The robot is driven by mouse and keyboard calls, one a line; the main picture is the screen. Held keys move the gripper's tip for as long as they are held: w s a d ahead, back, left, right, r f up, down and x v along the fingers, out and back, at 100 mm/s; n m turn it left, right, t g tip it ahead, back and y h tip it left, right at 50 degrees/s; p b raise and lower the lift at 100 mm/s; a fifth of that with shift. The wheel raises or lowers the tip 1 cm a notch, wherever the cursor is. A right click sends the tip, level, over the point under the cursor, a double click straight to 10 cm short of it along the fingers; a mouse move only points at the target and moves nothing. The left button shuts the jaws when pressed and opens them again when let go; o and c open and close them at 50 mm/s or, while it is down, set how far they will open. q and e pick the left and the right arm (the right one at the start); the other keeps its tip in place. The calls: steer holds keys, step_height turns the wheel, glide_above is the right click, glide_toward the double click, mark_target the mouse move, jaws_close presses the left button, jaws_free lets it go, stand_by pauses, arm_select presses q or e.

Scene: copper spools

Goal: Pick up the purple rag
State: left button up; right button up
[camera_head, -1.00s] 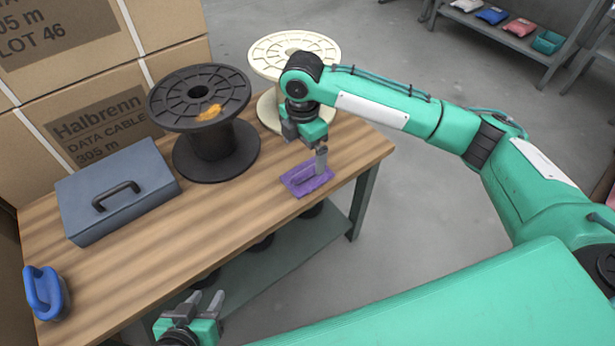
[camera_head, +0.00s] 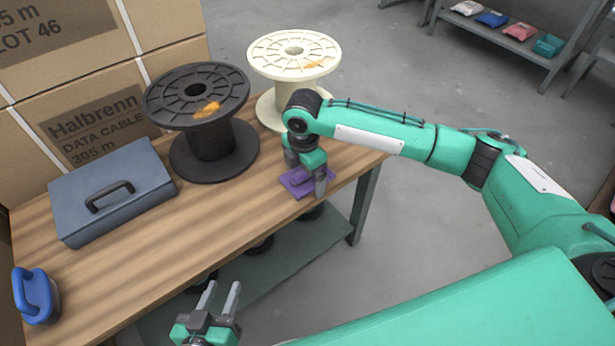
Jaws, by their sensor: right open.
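The purple rag (camera_head: 297,187) lies on the wooden table (camera_head: 150,250) near its right end, in front of the cream spool. My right gripper (camera_head: 306,184) is down over the rag, pointing downward. It is open, with a finger at the rag's right side; the other finger is mostly hidden behind the gripper. Part of the rag is hidden by the gripper. My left gripper (camera_head: 218,298) is at the bottom of the view, off the table's front edge. Its two fingers are apart with nothing between them.
A black spool (camera_head: 208,140) and a cream spool (camera_head: 272,55) stand at the back, each with an orange patch on top. A grey-blue box (camera_head: 130,205) and a blue suction handle (camera_head: 38,295) are to the left. Cartons (camera_head: 90,90) stand behind.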

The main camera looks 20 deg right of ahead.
mark_target(304, 173)
steer(key=c, duration=1)
steer(key=shift+r, duration=0.4)
arm_select(q)
steer(key=s+a+g+y+p, duration=0.2)
steer(key=a+g+y+p, duration=0.1)
steer(key=a+g, duration=0.3)
steer(key=shift+s+a+f+y+p, duration=0.3)
steer(key=shift+a+y+p, duration=0.1)
steer(key=shift+a+p, duration=0.55)
arm_select(e)
step_height(304, 173, up, 19)
steer(key=shift+r, duration=0.15)
arm_select(q)
steer(key=shift+a, duration=0.1)
arm_select(e)
steer(key=shift+o, duration=0.4)
